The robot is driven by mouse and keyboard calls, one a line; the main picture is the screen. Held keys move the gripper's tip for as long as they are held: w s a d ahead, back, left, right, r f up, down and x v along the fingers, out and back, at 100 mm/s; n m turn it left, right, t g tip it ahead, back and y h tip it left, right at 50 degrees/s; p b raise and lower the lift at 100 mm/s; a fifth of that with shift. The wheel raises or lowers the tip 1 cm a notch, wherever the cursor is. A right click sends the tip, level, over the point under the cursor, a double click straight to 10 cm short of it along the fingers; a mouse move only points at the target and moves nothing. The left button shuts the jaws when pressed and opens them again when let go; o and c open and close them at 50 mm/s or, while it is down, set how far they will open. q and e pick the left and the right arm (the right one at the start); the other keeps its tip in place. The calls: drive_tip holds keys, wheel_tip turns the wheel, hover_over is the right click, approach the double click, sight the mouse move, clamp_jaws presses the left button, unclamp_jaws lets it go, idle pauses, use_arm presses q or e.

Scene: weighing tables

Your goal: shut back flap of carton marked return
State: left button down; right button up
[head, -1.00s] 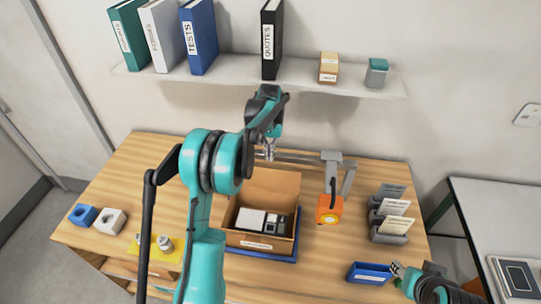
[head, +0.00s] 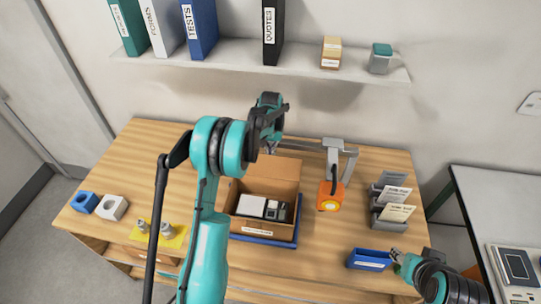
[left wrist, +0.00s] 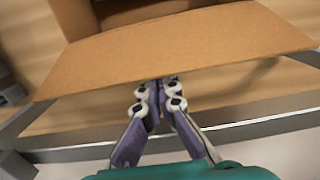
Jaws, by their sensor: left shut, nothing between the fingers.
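An open brown carton (head: 266,230) with a label on its front stands on the table; the label is too small to read. Its back flap (head: 278,172) stands up at the rear and also shows as a broad brown panel in the left wrist view (left wrist: 180,48). My left gripper (head: 268,148) is behind the carton, near the flap. In the left wrist view its fingers (left wrist: 159,88) are shut and empty at the flap's edge; I cannot tell if they touch it. My right gripper (head: 397,254) is beside a blue bin (head: 370,260); its jaws are too small to judge.
White and dark items lie in the carton, which sits on a blue tray (head: 264,240). Card holders (head: 393,207) stand farther right. A shelf (head: 240,62) of binders is above.

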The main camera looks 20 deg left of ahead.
sight(269, 161)
use_arm(q)
drive_tip(key=shift+s+d+r+t+b, duration=0.1)
drive_tip(key=shift+s+r+t+b, duration=0.25)
drive_tip(key=shift+t, duration=0.25)
drive_tip(key=shift+s+y, duration=0.15)
drive_tip(key=shift+y, duration=0.15)
drive_tip(key=t+b, duration=0.1)
drive_tip(key=s+t, duration=0.1)
drive_tip(key=s+t+b, duration=0.1)
drive_tip(key=shift+s+d+r+y+b, duration=0.15)
drive_tip(key=shift+d+r+y+b, duration=0.2)
drive_tip(key=shift+y, duration=0.05)
drive_tip(key=s+t+b, duration=0.1)
drive_tip(key=t+b, duration=0.1)
drive_tip(key=s+d+t+y+b, duration=0.1)
drive_tip(key=s+t+b, duration=0.1)
drive_tip(key=b, duration=0.1)
drive_tip(key=s+t+b, duration=0.2)
drive_tip(key=t, duration=0.1)
drive_tip(key=shift+d+y, duration=0.15)
drive_tip(key=shift+y, duration=0.15)
drive_tip(key=shift+s+b, duration=0.15)
drive_tip(key=shift+b, duration=0.25)
drive_tip(key=shift+s+d+f+b, duration=0.2)
drive_tip(key=shift+s+f+b, duration=0.1)
drive_tip(key=shift+s+b, duration=0.3)
drive_tip(key=shift+s, duration=0.15)
drive_tip(key=shift+r, duration=0.1)
